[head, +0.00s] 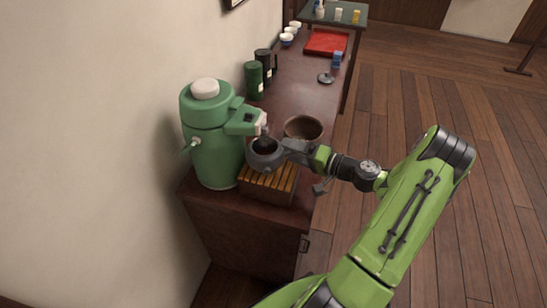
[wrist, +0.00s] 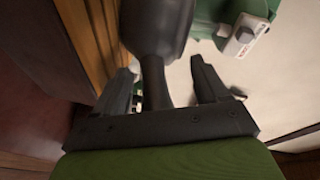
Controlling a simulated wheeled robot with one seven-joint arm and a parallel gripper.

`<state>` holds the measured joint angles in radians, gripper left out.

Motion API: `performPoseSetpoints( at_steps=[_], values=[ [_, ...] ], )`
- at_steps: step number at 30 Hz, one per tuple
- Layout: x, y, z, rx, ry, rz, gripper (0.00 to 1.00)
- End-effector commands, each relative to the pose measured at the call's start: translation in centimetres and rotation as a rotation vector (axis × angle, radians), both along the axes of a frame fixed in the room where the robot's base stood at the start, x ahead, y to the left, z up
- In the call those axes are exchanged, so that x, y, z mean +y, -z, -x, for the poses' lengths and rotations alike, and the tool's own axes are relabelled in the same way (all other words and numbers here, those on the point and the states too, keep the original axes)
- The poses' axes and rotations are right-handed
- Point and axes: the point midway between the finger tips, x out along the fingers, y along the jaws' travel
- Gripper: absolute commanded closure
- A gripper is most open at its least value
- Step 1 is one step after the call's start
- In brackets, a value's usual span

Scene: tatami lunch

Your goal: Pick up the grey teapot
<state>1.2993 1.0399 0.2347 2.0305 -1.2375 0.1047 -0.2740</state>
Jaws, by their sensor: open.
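The grey teapot (head: 262,158) stands on a slatted wooden box (head: 268,183), just in front of the green dispenser. Its dark inside shows at the top, with no lid on it. In the wrist view the teapot's dark body (wrist: 157,25) fills the upper middle, and its side handle (wrist: 154,82) points toward my palm. My gripper (wrist: 163,86) is open, one finger on each side of the handle, with a gap to the right finger. In the head view my gripper (head: 294,149) reaches the teapot from the right. Its fingertips are hard to make out there.
The green dispenser (head: 213,150) stands close behind and left of the teapot. A brown bowl (head: 304,128) sits just beyond my gripper. A dark lid (head: 326,78), canisters (head: 254,80) and a red tray (head: 327,42) are farther along the counter (head: 297,92). Open floor lies right.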

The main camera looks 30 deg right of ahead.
Motion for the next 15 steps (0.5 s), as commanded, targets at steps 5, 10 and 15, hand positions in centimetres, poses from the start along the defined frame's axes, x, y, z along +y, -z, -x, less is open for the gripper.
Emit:
performPoseSetpoints(
  at_steps=[5, 10, 15],
  values=[
    [0.9, 0.4, -1.8, 0.0, 0.0, 0.001, 0.27],
    [0.9, 0.3, -1.8, 0.0, 0.001, 0.0, 0.27],
    [0.9, 0.3, -1.8, 0.0, 0.0, 0.001, 0.51]
  ],
)
